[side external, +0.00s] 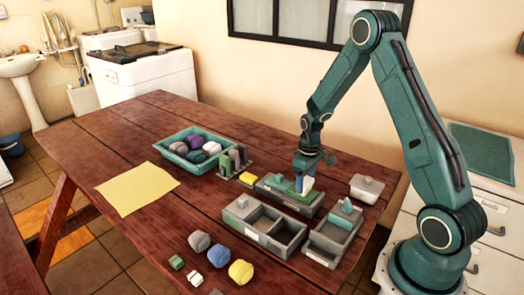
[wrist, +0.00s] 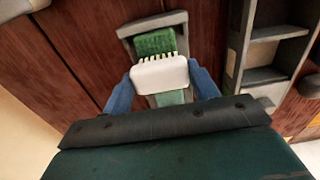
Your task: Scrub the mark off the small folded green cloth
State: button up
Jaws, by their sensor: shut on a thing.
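My gripper (wrist: 165,82) is shut on a white scrubbing brush (wrist: 160,74), gripping it from both sides with its blue fingers. In the side view my gripper (side external: 305,180) is low over a grey tray (side external: 312,208), and the brush (side external: 307,184) shows pale at its tip. In the wrist view a dark green textured piece, apparently the folded cloth (wrist: 155,42), lies in the grey tray beyond the bristles. A paler green patch shows on the near side of the brush. The brush hides the middle, and I cannot tell whether bristles touch cloth. No mark is discernible.
A two-compartment grey tray (side external: 240,212), another tray (side external: 323,246) and a lidded box (side external: 367,188) stand close by. A yellow block (side external: 248,181), a rack (side external: 233,160) and a teal basin of bundles (side external: 172,163) lie left. Rolled cloths (side external: 219,255) sit in front.

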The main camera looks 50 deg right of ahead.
jog(key=shift+s, duration=0.45)
jog(key=shift+w, duration=0.2)
jog(key=shift+w+f, duration=0.1)
jog(key=shift+w, duration=1.2)
jog(key=shift+s, duration=1.55)
jog(key=shift+w, duration=0.15)
jog(key=shift+w, duration=1.45)
